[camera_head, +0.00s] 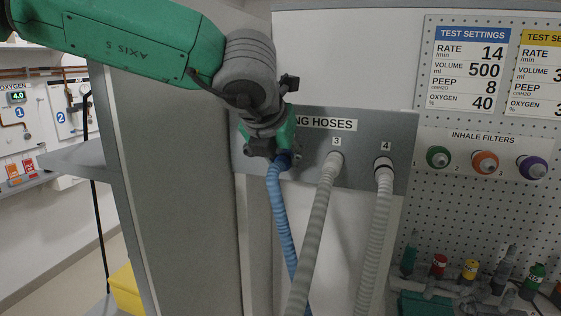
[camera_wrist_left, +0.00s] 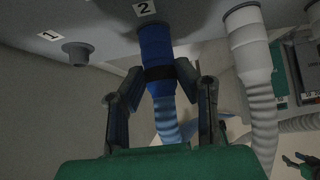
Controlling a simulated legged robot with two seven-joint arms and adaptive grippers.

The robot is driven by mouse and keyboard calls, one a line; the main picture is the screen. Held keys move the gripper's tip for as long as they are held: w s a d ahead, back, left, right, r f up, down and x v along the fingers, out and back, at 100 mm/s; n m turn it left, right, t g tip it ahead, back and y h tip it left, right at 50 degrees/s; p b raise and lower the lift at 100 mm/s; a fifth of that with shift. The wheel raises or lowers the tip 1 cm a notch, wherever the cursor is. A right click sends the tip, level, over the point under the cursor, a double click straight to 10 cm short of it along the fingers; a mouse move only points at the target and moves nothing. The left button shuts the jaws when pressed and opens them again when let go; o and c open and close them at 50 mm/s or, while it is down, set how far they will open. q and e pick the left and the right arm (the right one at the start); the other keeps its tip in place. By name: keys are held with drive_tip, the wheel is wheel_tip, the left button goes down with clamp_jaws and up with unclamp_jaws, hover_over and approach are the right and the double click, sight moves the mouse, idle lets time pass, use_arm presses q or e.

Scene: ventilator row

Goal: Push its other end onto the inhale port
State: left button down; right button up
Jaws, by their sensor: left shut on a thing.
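My left gripper (camera_wrist_left: 160,88) is at the hose rack (camera_head: 222,140) and is shut on the dark blue cuff of a blue ribbed hose (camera_head: 282,215). In the left wrist view the cuff (camera_wrist_left: 156,48) stands upright between the fingers, with its top at the rack beside the label 2. I cannot tell whether it is still seated there. The blue hose hangs down from the gripper, and its lower end is out of sight. No port labelled inhale shows. A small green and dark claw shape at the lower right of the wrist view may be my right gripper (camera_wrist_left: 297,162).
Two pale hoses hang at places 3 (camera_head: 322,215) and 4 (camera_head: 377,230), right of the blue one. Place 1 (camera_wrist_left: 76,53) is an empty stub. Inhale filters in green (camera_head: 438,157), orange (camera_head: 485,162) and purple (camera_head: 532,167) are on the pegboard (camera_head: 470,215).

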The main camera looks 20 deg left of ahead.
use_arm(q)
drive_tip(key=shift+s+d+f, duration=0.15)
drive_tip(key=shift+s+d, duration=0.15)
drive_tip(key=shift+d, duration=0.15)
